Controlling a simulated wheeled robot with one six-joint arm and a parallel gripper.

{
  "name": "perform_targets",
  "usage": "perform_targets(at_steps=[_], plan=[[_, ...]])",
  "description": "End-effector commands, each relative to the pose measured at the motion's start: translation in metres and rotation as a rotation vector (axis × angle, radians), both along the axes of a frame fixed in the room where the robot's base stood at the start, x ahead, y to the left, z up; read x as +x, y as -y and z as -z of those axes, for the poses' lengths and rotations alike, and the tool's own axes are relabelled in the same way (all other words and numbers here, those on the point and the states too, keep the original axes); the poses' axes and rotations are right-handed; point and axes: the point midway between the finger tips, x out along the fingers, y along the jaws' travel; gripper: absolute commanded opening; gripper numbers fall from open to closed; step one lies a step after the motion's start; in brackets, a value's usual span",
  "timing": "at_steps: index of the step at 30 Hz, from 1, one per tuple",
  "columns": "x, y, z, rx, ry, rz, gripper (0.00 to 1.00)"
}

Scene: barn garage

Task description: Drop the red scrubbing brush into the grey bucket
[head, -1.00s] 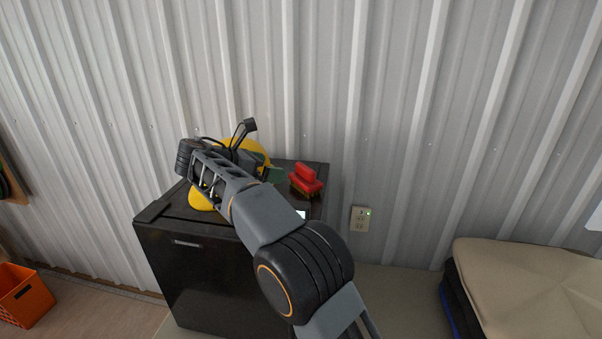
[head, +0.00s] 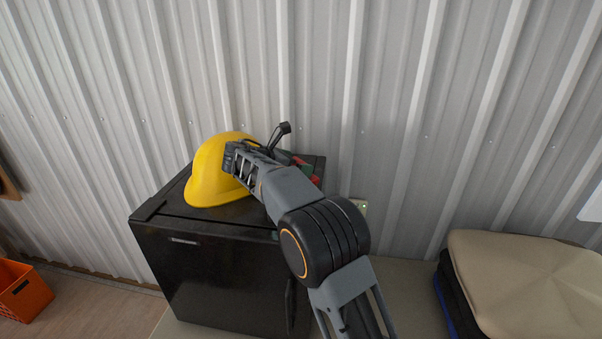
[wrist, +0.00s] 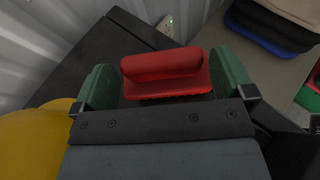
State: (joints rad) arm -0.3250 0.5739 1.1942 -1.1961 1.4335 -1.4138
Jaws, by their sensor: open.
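The red scrubbing brush (wrist: 165,66) lies on the black cabinet top and shows its handle in the wrist view. In the head view, only small red parts of the brush (head: 315,180) show behind my arm. My gripper (wrist: 165,80) is open, with one green fingertip on each side of the brush and a gap at the left one. The right fingertip looks close to the brush; I cannot tell if it touches. In the head view my gripper (head: 299,163) is over the cabinet's right back part. I see no grey bucket.
A yellow hard hat (head: 210,172) sits on the black cabinet (head: 210,270), left of my gripper. A corrugated metal wall (head: 400,90) stands close behind. An orange crate (head: 25,295) is on the floor at left. A beige cushioned stack (head: 520,275) is at right.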

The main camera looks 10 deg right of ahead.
Motion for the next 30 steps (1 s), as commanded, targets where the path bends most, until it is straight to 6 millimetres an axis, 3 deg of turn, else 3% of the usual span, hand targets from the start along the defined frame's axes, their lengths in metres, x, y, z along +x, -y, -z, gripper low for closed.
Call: perform_targets(at_steps=[6,15,28,30], plan=[[0.008,0.018,0.007,0.000,-0.002,0.001,1.00],[0.009,0.021,0.009,0.001,0.000,0.000,1.00],[0.009,0.020,0.008,0.001,0.001,-0.001,0.59],[0.009,0.020,0.008,0.001,0.001,-0.001,0.58]])
